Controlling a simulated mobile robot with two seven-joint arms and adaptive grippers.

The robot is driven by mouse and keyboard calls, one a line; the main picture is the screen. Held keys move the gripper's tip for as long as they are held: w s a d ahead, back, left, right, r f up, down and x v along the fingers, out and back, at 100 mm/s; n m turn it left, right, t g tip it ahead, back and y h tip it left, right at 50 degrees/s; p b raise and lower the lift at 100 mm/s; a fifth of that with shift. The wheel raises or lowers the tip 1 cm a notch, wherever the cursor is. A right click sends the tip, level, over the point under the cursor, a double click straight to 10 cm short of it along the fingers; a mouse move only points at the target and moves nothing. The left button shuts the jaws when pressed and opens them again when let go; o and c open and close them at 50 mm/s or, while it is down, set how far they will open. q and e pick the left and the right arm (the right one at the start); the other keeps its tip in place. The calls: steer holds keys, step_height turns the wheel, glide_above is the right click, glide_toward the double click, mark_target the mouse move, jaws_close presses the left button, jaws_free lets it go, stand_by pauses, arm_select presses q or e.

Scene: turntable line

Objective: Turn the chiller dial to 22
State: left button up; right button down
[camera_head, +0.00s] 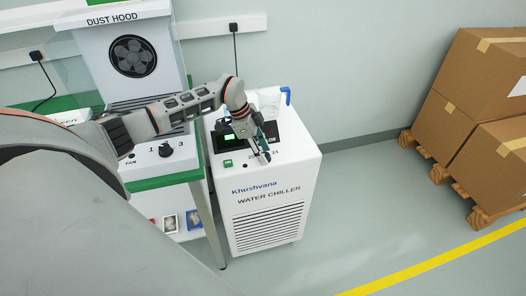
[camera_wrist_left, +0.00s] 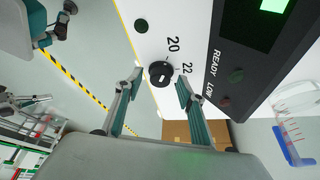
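The white water chiller (camera_head: 268,190) stands at the middle of the head view. Its black dial (camera_wrist_left: 160,73) shows in the left wrist view, next to the printed 20 (camera_wrist_left: 173,44) and 22 (camera_wrist_left: 187,68). A pale mark shows on the dial, but its exact setting is too small to tell. My left gripper (camera_head: 262,156) is over the chiller's top and hides the dial in the head view. In the left wrist view the gripper (camera_wrist_left: 160,82) is open, with its fingertips apart on either side of the dial. Contact cannot be told. My right gripper is not in view.
A black display panel (camera_wrist_left: 250,50) with a green light lies beside the dial. A clear jug with a blue handle (camera_head: 270,100) stands at the chiller's back. The dust hood bench (camera_head: 165,181) is close on the left. Cartons (camera_head: 470,100) on pallets are at right, with clear floor between.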

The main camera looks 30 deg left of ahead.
arm_select(q)
steer(key=shift+c, duration=0.4)
steer(key=c, duration=1)
